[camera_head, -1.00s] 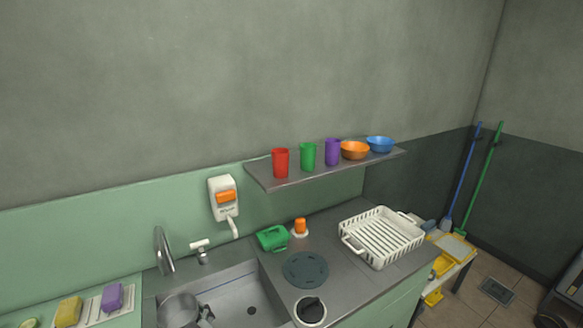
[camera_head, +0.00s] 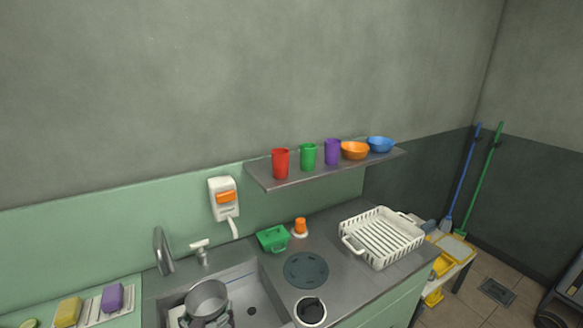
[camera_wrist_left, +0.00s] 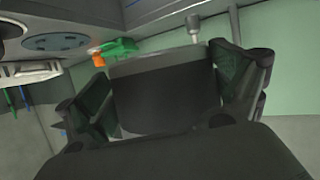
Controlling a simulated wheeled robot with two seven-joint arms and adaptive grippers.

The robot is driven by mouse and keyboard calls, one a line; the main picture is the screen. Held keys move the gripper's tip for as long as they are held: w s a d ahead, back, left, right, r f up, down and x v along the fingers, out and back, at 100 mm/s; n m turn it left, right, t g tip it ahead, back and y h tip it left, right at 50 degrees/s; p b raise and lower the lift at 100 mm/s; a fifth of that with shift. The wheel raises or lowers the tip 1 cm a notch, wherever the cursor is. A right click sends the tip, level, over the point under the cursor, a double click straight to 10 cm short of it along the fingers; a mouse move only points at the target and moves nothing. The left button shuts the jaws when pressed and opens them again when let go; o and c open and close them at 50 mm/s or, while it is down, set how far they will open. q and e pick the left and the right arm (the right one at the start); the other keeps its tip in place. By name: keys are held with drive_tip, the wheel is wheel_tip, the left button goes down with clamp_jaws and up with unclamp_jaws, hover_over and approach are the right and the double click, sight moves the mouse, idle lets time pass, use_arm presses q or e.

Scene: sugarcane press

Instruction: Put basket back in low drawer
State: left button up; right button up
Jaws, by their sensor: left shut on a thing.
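A round grey metal basket (camera_head: 207,298), pot-like in shape, is held over the sink, with its open top facing up. My left gripper (camera_head: 198,322) shows only in part at the bottom edge of the head view, against the basket's near side. In the left wrist view, the fingers of my left gripper (camera_wrist_left: 165,105) stand on either side of a dark grey surface (camera_wrist_left: 160,85), which looks like the basket's wall, and are shut on it. The low drawer is not in view. My right gripper is not in view.
The sink (camera_head: 245,290) lies under the basket, with a faucet (camera_head: 162,252) behind. A white dish rack (camera_head: 382,238), green container (camera_head: 272,238) and dark round disc (camera_head: 306,270) occupy the counter to the right. Sponges (camera_head: 112,297) lie at left. A shelf (camera_head: 325,170) holds cups and bowls.

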use_arm(q)
drive_tip(key=shift+w+d+r+m+h, duration=0.15)
drive_tip(key=shift+d+r+m+h, duration=0.35)
drive_tip(key=shift+d+m+h, duration=0.25)
drive_tip(key=shift+a+f, duration=0.1)
drive_tip(key=shift+a, duration=0.05)
drive_tip(key=shift+f+b, duration=0.55)
drive_tip(key=shift+b, duration=0.05)
idle(0.5)
drive_tip(key=w+d+r, duration=0.3)
drive_tip(key=d+r, duration=0.8)
drive_tip(key=r, duration=0.2)
drive_tip(key=w+d+r, duration=0.3)
drive_tip(key=d+r, duration=0.8)
drive_tip(key=r, duration=0.3)
drive_tip(key=shift+r, duration=0.3)
idle(0.5)
